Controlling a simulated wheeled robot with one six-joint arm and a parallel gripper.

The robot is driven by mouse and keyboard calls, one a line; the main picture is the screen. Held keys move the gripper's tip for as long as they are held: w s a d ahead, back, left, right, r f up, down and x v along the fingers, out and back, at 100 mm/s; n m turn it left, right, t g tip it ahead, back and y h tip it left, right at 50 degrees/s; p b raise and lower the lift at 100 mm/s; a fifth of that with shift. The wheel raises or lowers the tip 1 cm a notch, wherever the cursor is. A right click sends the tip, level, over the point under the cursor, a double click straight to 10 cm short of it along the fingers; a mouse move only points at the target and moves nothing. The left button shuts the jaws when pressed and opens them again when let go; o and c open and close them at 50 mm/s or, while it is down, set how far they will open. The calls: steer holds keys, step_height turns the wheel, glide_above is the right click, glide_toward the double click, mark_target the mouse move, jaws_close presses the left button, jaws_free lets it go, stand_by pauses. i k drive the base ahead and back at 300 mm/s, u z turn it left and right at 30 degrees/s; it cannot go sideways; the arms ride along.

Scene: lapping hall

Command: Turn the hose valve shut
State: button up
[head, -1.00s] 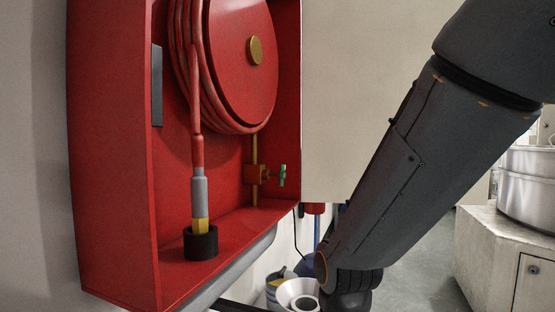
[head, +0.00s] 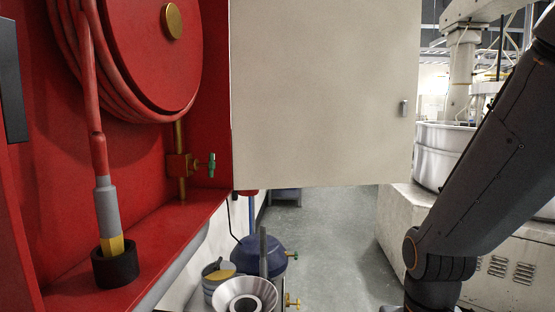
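My arm shows at the right, apart from the valve. My gripper is not in view, so its state and anything in it are hidden.
A pale cabinet door or panel (head: 320,95) stands right of the hose cabinet. Below are a blue round vessel (head: 262,255), a funnel-like piece (head: 243,296) and a bucket (head: 215,275). A large machine (head: 445,150) is at right. Grey floor (head: 330,235) is clear between.

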mark_target(210, 165)
steer(key=z, duration=0.65)
steer(key=i, duration=2.25)
steer(key=u, duration=2.7)
